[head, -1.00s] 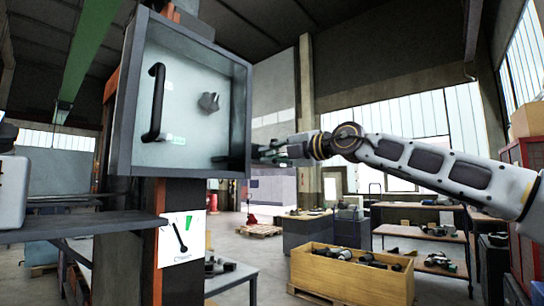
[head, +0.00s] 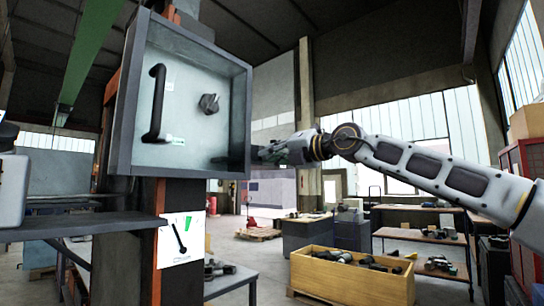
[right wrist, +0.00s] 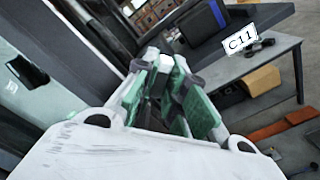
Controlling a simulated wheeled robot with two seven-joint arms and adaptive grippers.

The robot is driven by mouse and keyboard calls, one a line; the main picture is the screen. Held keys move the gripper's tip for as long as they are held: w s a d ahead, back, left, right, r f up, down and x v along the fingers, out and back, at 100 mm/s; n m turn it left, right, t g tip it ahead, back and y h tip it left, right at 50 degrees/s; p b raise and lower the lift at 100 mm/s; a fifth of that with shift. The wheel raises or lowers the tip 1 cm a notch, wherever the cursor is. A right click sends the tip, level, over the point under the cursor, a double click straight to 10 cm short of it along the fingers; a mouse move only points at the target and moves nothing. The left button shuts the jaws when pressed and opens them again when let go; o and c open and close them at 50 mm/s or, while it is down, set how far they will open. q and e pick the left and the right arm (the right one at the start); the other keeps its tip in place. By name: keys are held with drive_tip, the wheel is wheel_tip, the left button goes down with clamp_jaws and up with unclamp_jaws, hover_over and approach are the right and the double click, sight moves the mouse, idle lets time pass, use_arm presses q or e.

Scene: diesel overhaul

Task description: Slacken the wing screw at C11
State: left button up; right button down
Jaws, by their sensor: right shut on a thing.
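My right gripper (head: 264,155) reaches in from the right to the lower right edge of a grey, open-fronted box (head: 180,170) on a post. In the right wrist view, its fingertips (right wrist: 168,64) are close together, shut on a small part that the fingers mostly hide; I take it for the wing screw. A white tag reading C11 (right wrist: 240,40) shows to the right of the fingertips there. Inside the box are a dark upright handle (head: 156,103) and a grey knob (head: 209,103), both clear of the gripper. My left gripper is not in view.
A sheet with a handle drawing (head: 181,239) hangs on the post below the box. A dark shelf (head: 85,224) stands at left. A wooden crate of parts (head: 352,280) and benches (head: 420,235) stand lower right, beneath my right arm.

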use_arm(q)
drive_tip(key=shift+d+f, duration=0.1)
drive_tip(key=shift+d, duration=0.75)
use_arm(e)
drive_tip(key=shift+f+n, duration=0.1)
drive_tip(key=shift+n, duration=1.1)
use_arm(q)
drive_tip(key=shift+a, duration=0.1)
use_arm(e)
drive_tip(key=n, duration=0.4)
drive_tip(key=shift+f+n, duration=0.1)
drive_tip(key=shift+n, duration=0.3)
